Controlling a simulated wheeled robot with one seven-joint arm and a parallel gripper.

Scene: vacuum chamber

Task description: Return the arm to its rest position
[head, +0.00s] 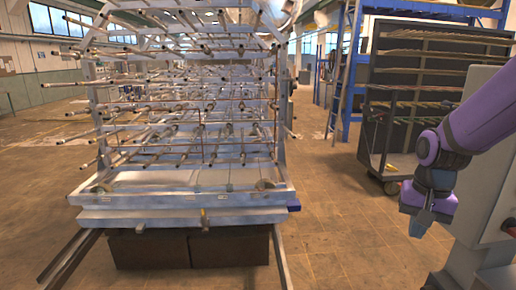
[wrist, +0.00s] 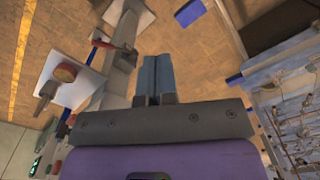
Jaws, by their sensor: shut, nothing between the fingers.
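My gripper (head: 421,224) is at the right of the head view, at the end of my purple arm, pointing down over the brown floor. It is apart from the rack and holds nothing. In the wrist view my gripper's two blue-grey fingers (wrist: 155,72) are together, shut and empty, with the tiled floor behind them.
A large metal rack (head: 190,215) with many rods fills the left and middle. A dark wheeled cart (head: 385,172) and a blue shelving frame (head: 350,80) stand behind my arm. A grey cabinet (head: 490,150) is close at the right edge. Open floor (head: 335,215) lies between rack and gripper.

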